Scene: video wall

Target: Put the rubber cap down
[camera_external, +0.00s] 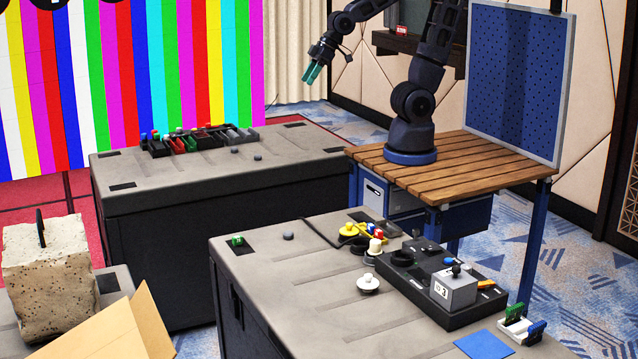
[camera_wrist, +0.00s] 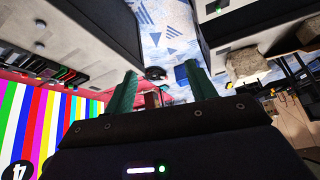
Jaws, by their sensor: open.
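My gripper (camera_external: 312,73) is raised in the air right of the far grey case (camera_external: 160,167), its teal fingers pointing down and left. In the wrist view its two fingers (camera_wrist: 160,75) stand apart, open. Small dark round pieces that look like caps lie on the far case, one (camera_external: 234,149) left of another (camera_external: 257,156). A similar dark grey piece (camera_external: 288,236) lies on the near case (camera_external: 270,265).
A black tray of coloured parts (camera_external: 200,140) sits at the far case's back edge. The near case holds a black box (camera_external: 430,285), a white knob (camera_external: 367,284), a yellow piece (camera_external: 350,230) and a blue sheet (camera_external: 484,344). Both cases have bare stretches.

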